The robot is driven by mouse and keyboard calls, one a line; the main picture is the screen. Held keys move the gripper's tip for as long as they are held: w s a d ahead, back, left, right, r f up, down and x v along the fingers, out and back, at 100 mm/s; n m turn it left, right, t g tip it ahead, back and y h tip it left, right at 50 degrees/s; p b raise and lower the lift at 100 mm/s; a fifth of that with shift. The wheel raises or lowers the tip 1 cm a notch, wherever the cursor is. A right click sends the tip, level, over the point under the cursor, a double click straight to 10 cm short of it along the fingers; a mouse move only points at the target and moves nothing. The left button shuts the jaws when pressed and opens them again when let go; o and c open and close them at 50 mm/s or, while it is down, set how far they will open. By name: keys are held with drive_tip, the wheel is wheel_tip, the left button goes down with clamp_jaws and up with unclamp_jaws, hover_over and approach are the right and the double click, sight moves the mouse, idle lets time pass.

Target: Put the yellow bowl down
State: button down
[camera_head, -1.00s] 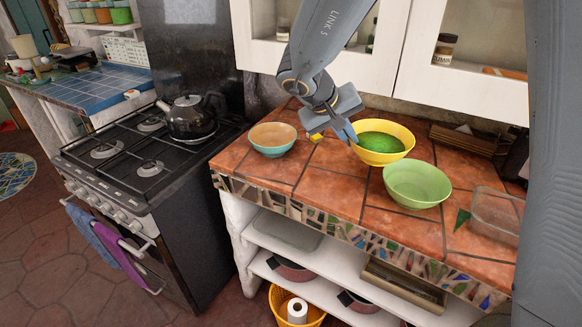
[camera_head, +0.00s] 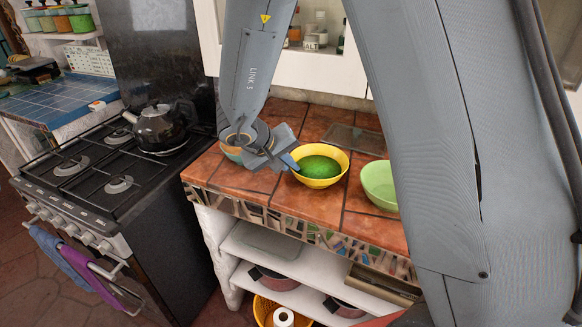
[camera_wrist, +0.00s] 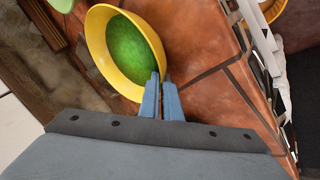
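The yellow bowl (camera_head: 343,170), with a green inside, is upright over the red-tiled counter (camera_head: 308,208). I cannot tell whether its base touches the tiles. My gripper (camera_head: 292,162) is at the bowl's left side. In the wrist view, the two blue fingers of my gripper (camera_wrist: 162,90) are close together at the rim of the yellow bowl (camera_wrist: 97,45), one inside and one outside, shut on it. The finger tips partly cover the rim.
A green bowl (camera_head: 379,185) stands right of the yellow bowl, partly hidden by my arm. A teal bowl (camera_head: 231,153) is mostly hidden behind my gripper. A flat tray (camera_head: 355,139) lies behind. The stove with a kettle (camera_head: 160,128) is left. Front tiles are clear.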

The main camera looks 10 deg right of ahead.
drive_tip(key=shift+f, duration=0.25)
drive_tip(key=c, duration=2)
unclamp_jaws()
